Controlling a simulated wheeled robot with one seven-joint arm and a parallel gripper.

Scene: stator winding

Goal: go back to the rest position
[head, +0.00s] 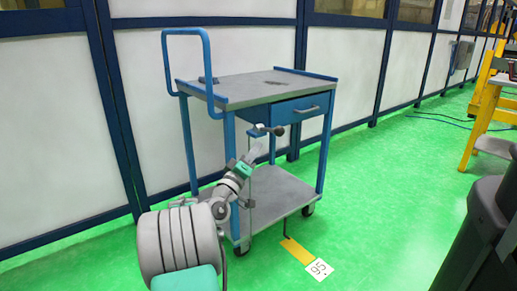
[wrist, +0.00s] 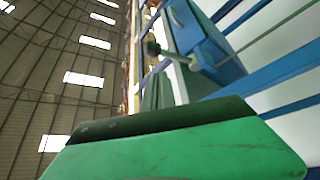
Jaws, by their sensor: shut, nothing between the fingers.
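My arm rises from the bottom left of the head view and reaches up in front of a blue cart. My gripper (head: 266,130) is small there, at the arm's upper end, in front of the cart just below and left of the drawer (head: 300,108). It looks shut, with nothing seen in it. I cannot tell whether it touches the cart. In the wrist view a large green part with a dark upper edge fills the bottom; the fingertips are not clear there. The blue drawer (wrist: 205,48) shows close by, above it.
The cart has a grey top (head: 240,88), a lower shelf (head: 272,197) and wheels. White wall panels (head: 140,90) stand behind it. A floor marker reading 95 (head: 319,270) lies in front. A yellow frame (head: 480,125) and a dark object (head: 480,240) are at right. Green floor between is clear.

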